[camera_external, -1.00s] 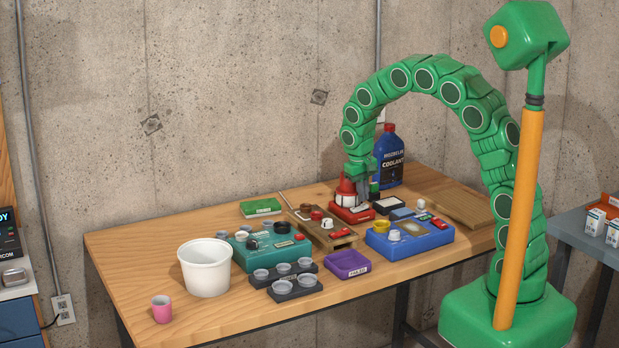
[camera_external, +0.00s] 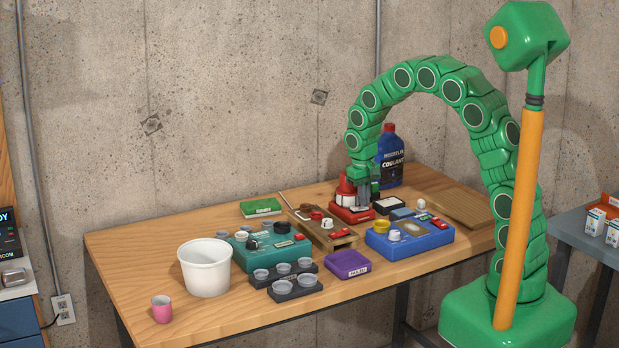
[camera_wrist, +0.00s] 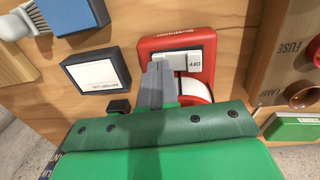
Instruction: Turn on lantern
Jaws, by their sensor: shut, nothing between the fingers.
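The red lantern (camera_external: 346,188) stands upright near the back right of the table. In the wrist view its red base (camera_wrist: 150,48) carries a white rocker switch (camera_wrist: 194,60) with a visible OFF label. My gripper (camera_external: 361,210) is shut with nothing between its fingers and points down just in front of the lantern. In the wrist view my gripper's grey fingertips (camera_wrist: 161,64) overlap the left end of the switch. I cannot tell whether they touch it. The lantern's white body (camera_wrist: 196,90) is partly hidden behind my fingers and wrist.
A blue coolant bottle (camera_external: 391,160) stands behind my gripper. A black-framed block (camera_external: 388,205) lies close to its right. A wooden tray (camera_external: 325,237) is to the left and a blue panel box (camera_external: 430,240) is in front.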

